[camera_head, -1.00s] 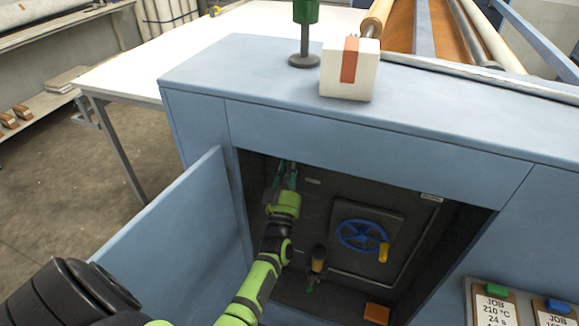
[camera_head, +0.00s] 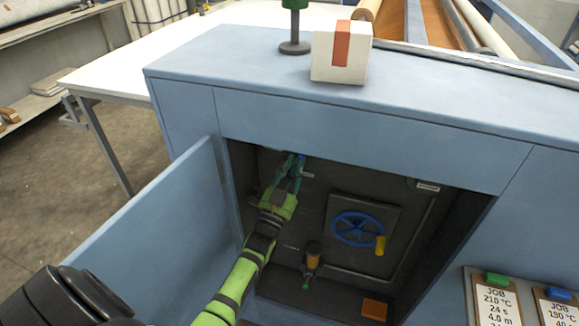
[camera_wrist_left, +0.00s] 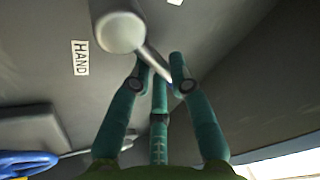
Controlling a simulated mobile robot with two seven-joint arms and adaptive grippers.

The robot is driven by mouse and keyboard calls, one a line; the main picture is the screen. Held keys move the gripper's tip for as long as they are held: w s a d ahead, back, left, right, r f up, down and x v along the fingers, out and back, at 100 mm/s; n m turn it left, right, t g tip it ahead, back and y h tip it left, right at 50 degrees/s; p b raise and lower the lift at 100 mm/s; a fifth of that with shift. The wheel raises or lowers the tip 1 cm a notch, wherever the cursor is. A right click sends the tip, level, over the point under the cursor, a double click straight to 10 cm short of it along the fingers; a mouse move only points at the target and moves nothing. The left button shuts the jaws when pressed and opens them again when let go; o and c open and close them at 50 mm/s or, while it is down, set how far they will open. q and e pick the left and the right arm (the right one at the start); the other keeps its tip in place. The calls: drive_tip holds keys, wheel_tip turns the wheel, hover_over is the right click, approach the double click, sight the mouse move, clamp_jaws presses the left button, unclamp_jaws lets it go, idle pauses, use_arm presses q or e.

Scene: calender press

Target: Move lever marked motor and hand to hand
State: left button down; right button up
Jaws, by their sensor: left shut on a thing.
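The lever (camera_wrist_left: 152,60) shows in the left wrist view as a grey rod with a pale round end (camera_wrist_left: 119,32). A white label reading HAND (camera_wrist_left: 80,58) is on the dark panel to the left of it. My left gripper (camera_wrist_left: 160,82) is shut on the lever's rod, its green fingers closed around it. In the head view my left gripper (camera_head: 296,164) reaches into the upper left of the open cabinet and hides most of the lever. A second label is cut off at the top of the wrist view and unreadable. My right gripper is not in view.
A blue handwheel (camera_head: 358,229) with a yellow grip is right of the gripper. A small amber-topped fitting (camera_head: 313,254) sits below. The blue cabinet door (camera_head: 150,235) stands open at left. A white box with a red stripe (camera_head: 325,65) stands on top.

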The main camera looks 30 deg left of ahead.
use_arm(q)
drive_tip(key=m+h, duration=0.1)
drive_tip(key=m, duration=0.1)
drive_tip(key=f+m+h, duration=0.1)
drive_tip(key=m, duration=0.1)
drive_tip(key=d+f+m+h+b, duration=0.1)
drive_tip(key=m, duration=0.1)
drive_tip(key=shift+w+m+g+h, duration=0.15)
drive_tip(key=shift+m+g+h, duration=0.15)
drive_tip(key=shift+m, duration=0.1)
drive_tip(key=shift+d+f+m+g+h, duration=0.15)
drive_tip(key=shift+f+m+g+h, duration=0.25)
drive_tip(key=shift+m, duration=0.8)
drive_tip(key=shift+d+f+m+g+h, duration=0.1)
drive_tip(key=shift+f+m+g+h, duration=0.3)
drive_tip(key=shift+m, duration=0.8)
drive_tip(key=shift+f, duration=0.1)
drive_tip(key=c, duration=1.1)
unclamp_jaws()
